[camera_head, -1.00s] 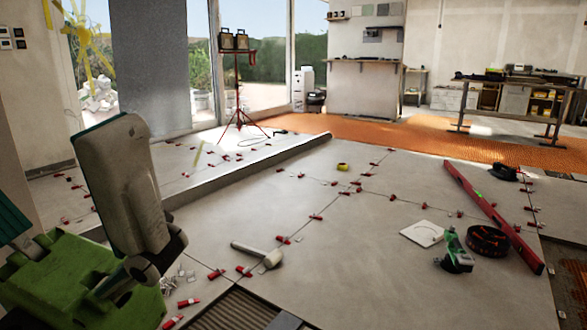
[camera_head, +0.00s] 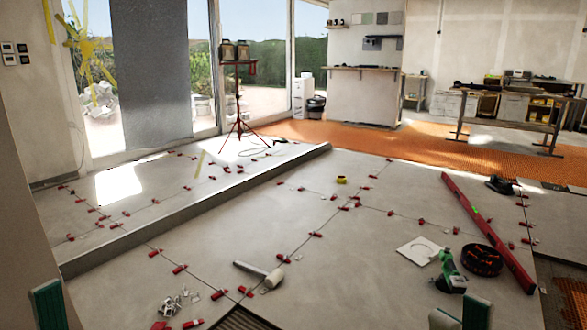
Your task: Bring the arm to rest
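Nothing held by my arms shows. The tiled floor (camera_head: 340,240) lies in front of me, with several red levelling wedges (camera_head: 180,268) along its joints.
A white-headed mallet (camera_head: 272,277), a red level (camera_head: 485,228), a dark ring-shaped coil (camera_head: 482,260), a green tool (camera_head: 450,272) and a white square plate (camera_head: 418,251) lie on the floor. A red tripod (camera_head: 239,110) and a workbench (camera_head: 505,122) stand farther back.

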